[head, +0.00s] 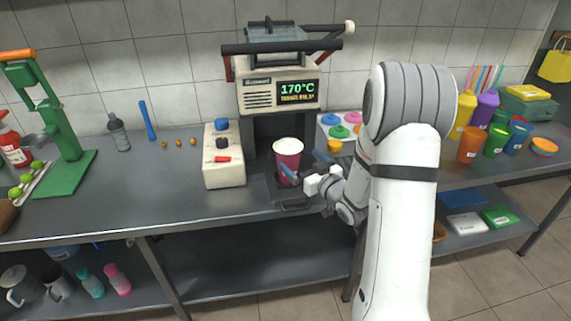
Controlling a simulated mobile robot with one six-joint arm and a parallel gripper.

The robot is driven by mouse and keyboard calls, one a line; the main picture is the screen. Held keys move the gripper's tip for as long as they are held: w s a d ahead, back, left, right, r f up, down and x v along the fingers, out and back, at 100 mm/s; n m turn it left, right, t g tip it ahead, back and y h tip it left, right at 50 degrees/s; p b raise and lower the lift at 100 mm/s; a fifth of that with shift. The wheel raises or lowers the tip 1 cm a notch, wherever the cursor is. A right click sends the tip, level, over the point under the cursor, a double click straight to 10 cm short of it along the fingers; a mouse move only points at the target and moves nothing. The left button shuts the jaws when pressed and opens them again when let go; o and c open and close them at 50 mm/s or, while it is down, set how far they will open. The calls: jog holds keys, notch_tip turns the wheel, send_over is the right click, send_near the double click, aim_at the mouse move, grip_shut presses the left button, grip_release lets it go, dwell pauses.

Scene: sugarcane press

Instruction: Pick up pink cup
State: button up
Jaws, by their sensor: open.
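The pink cup (287,163) stands upright on the black tray of the press machine (277,95). Its top shows a pale, whitish surface. The cup's base is partly hidden by the gripper. Whether the fingers touch the cup cannot be told.
A cream control box (223,170) stands just left of the cup. Colored lids (340,132) lie behind my wrist. Several colored cups (471,145) stand at the right. A green juicer (62,150) is at the left.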

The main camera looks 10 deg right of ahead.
aim_at(288, 147)
jog(key=p+x, duration=0.2)
jog(key=x, duration=0.5)
jog(key=shift+w+a, duration=0.25)
jog(key=shift+c, duration=0.4)
jog(key=c, duration=1.2)
jog(key=shift+r, duration=0.1)
jog(key=shift+c, duration=0.9)
jog(key=shift+r, duration=0.1)
